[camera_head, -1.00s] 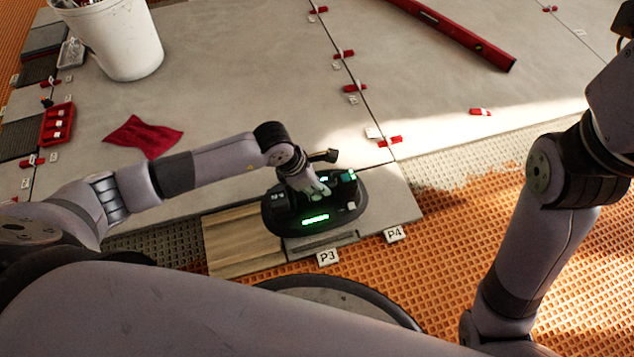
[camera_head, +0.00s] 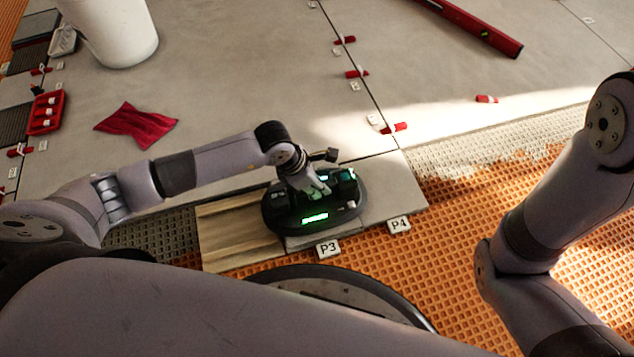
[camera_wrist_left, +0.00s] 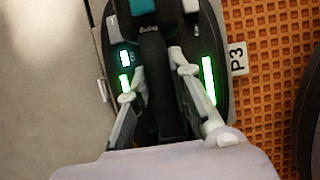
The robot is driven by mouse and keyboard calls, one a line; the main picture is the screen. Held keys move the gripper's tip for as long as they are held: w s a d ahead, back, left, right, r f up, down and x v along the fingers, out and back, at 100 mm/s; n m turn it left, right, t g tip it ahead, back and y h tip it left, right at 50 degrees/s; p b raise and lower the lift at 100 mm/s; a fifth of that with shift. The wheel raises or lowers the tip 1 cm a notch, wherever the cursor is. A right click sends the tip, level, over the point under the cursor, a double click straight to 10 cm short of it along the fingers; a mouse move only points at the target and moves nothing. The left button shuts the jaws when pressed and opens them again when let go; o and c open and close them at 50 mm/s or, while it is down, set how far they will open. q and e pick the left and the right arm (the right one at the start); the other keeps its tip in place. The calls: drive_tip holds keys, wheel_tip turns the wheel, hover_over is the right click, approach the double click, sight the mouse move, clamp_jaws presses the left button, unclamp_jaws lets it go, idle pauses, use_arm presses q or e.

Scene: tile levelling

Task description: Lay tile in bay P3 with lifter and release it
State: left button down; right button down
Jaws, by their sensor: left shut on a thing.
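The lifter (camera_head: 290,222) is a dark oval device with green lit displays, over bay P3 behind the P3 label (camera_head: 328,248). A grey tile (camera_head: 322,239) shows as a strip under its front edge; most of that tile is hidden, and I cannot tell whether it lies fully flat. My left gripper (camera_head: 318,188) is shut on the lifter's handle. In the left wrist view, the gripper's fingers (camera_wrist_left: 155,75) stand on both sides of the dark handle (camera_wrist_left: 152,50), with the P3 label (camera_wrist_left: 238,58) beside the lifter. My right gripper is out of view.
A ridged tan board (camera_head: 232,235) lies left of the lifter. The P4 label (camera_head: 398,225) and a grey tile (camera_head: 405,185) are to its right. A red cloth (camera_head: 136,125), white bucket (camera_head: 110,30), red tray (camera_head: 46,112) and red level (camera_head: 470,25) lie farther back.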

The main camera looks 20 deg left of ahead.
use_arm(q)
drive_tip(key=shift+w+r, duration=0.1)
drive_tip(key=shift+r, duration=0.1)
idle(0.6)
drive_tip(key=shift+d, duration=0.1)
drive_tip(key=shift+f, duration=0.7)
idle(1.6)
drive_tip(key=c, duration=1.4)
unclamp_jaws()
drive_tip(key=shift+f, duration=0.1)
drive_tip(key=shift+o, duration=0.2)
drive_tip(key=shift+s+f, duration=0.2)
drive_tip(key=v, duration=1.2)
drive_tip(key=shift+w+r, duration=0.1)
drive_tip(key=shift+r, duration=0.05)
